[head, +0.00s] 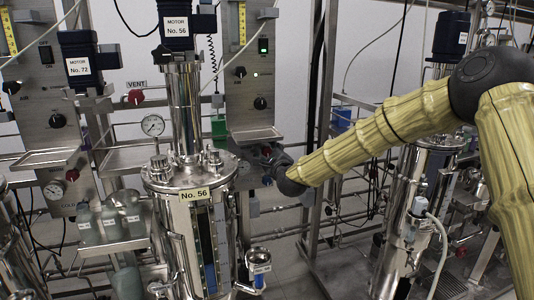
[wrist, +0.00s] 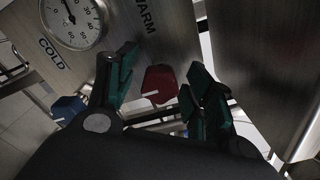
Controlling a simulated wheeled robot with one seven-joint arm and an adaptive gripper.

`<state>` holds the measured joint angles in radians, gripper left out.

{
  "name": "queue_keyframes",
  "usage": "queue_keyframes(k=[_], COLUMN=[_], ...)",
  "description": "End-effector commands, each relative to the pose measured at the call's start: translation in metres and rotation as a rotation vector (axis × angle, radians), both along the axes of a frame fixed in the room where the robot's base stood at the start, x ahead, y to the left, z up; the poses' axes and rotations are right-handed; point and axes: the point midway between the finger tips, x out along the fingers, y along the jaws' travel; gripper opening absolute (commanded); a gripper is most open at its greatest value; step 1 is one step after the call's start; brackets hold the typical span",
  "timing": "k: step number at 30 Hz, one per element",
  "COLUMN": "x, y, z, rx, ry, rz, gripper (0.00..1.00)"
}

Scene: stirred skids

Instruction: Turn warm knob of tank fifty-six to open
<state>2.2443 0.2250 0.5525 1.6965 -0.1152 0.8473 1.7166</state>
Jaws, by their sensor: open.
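The warm knob is the red knob (wrist: 160,84) below the WARM lettering on a metal panel (wrist: 165,45) in the wrist view. A pale line on it runs toward the left. My gripper (wrist: 162,66) is open, with its green fingers on either side of the red knob; whether they touch it, I cannot tell.
A blue knob (wrist: 68,108) by the COLD lettering and a round dial (wrist: 72,20) lie left of my gripper. A metal tray (head: 255,134) juts out just above my gripper. Another tank (head: 418,200) stands at the right, with pipes and a frame between.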

Motion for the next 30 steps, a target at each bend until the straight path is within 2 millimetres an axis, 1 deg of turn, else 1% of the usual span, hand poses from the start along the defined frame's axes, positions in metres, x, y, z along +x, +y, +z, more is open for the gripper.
queue_keyframes(k=[4, 5, 6, 12, 23, 30], x=[-0.0002, -0.0002, -0.0002, -0.0003, -0.0004, -0.0004], y=[0.0, 0.0, -0.0001, 0.0, 0.0, -0.0002], z=[-0.0001, -0.0001, -0.0001, -0.0002, 0.0, 0.0004], rx=[0.0, 0.0, 0.0, 0.0, -0.04, -0.175], ry=[0.0, 0.0, 0.0, 0.0, -0.013, -0.057], rz=[0.0, 0.0, 0.0, 0.0, 0.0, 0.0], gripper=[0.52, 0.48, 0.41, 0.06, 0.06, 0.06])
